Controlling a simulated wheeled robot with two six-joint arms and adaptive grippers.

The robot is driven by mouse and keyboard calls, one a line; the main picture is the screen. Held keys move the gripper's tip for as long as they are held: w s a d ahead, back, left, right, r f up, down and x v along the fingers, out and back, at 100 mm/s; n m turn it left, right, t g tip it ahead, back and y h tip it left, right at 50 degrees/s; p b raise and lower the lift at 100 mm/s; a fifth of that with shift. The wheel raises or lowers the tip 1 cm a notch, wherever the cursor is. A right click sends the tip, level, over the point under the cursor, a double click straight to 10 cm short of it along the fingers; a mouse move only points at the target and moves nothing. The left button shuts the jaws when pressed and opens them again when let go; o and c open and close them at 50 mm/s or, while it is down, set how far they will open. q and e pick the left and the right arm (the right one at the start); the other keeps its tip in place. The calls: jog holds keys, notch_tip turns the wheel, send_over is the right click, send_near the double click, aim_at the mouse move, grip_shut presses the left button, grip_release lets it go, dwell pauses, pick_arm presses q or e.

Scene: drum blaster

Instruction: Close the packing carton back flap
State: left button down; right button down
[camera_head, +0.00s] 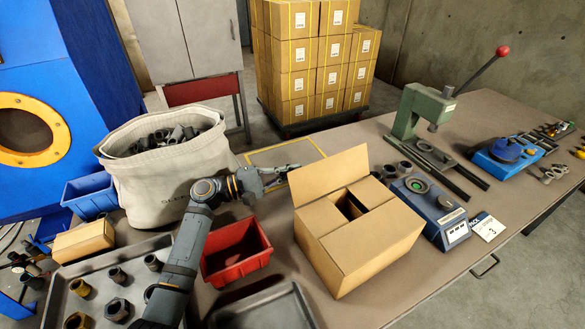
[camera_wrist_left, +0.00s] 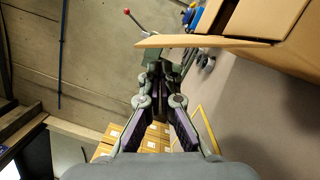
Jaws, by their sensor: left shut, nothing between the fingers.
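The packing carton (camera_head: 372,262) stands open on the table in the head view. Its back flap (camera_head: 330,175) stands up from the far edge, leaning slightly back. Other top flaps are folded inward, with a dark gap between them. My left gripper (camera_head: 291,168) is shut and empty, just left of the back flap and near its height. In the left wrist view the gripper (camera_wrist_left: 165,76) points past the flap (camera_wrist_left: 205,41), which shows as a thin edge above right of the fingertips. I cannot tell whether they touch. My right gripper is not in view.
A red bin (camera_head: 235,252) and a canvas bag (camera_head: 175,175) of parts stand left of the carton. A blue device (camera_head: 432,212) sits close to its right. A green press (camera_head: 420,112) stands behind right. Stacked boxes (camera_head: 315,55) are beyond the table.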

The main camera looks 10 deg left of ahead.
aim_at(318, 164)
pick_arm(q)
jog(key=p+x, duration=0.1)
jog(key=x, duration=0.5)
jog(key=shift+w+d+r, duration=0.15)
jog(key=shift+w+d, duration=0.1)
jog(key=shift+d, duration=0.25)
jog(key=shift+w, duration=0.1)
